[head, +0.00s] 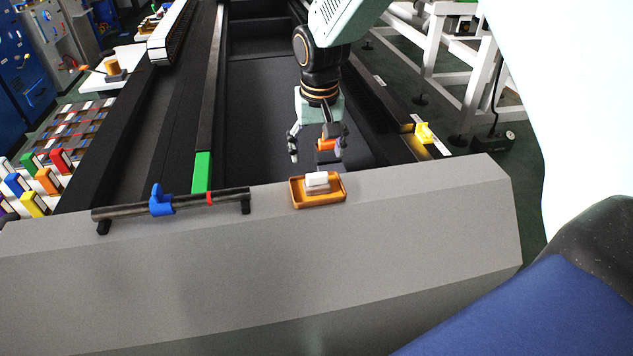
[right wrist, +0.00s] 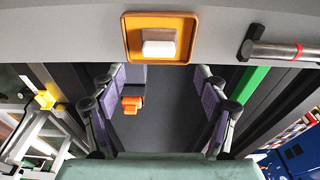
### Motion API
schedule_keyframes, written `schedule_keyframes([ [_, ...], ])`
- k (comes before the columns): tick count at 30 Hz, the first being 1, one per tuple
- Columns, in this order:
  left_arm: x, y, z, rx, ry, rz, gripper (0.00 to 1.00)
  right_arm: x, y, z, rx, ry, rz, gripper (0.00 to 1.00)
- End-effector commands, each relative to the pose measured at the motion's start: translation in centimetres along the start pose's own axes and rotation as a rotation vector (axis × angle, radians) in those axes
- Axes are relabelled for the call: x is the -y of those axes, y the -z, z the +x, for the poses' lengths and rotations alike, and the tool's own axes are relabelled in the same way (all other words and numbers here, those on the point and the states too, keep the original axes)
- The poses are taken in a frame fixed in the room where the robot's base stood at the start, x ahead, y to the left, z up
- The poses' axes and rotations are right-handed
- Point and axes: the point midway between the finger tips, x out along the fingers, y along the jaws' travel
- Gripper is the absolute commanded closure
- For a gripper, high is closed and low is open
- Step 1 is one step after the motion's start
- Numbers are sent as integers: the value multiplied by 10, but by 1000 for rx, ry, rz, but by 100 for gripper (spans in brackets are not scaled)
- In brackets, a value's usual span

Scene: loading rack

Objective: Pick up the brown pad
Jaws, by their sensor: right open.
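An orange-brown tray (head: 298,198) sits on the grey ledge. The tray (right wrist: 133,55) and the white block (right wrist: 159,49) also show at the top of the right wrist view. My right gripper (head: 317,152) is open and empty, hanging behind the tray, apart from it, with fingers pointing down. Its fingers (right wrist: 160,82) are spread wide in the right wrist view. My left gripper is not in view.
An orange piece (head: 326,144) on a dark part shows by the right gripper's fingers. A dark bar (head: 228,195) with a blue clamp (head: 160,200) lies left of the tray. The right part of the ledge (head: 430,200) is clear.

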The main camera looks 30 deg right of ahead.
Motion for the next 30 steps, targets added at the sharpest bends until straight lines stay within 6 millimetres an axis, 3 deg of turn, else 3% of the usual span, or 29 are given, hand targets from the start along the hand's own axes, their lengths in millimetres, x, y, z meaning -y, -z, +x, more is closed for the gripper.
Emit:
schedule_keyframes([
  [15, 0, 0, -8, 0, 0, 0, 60, -2, 1, 63, 0, 1, -3, 26],
  [23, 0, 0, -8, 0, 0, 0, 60, -2, 2, 66, -2, 1, -4, 26],
  [30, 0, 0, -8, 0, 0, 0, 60, -2, 2, 66, -1, 1, -4, 45],
])
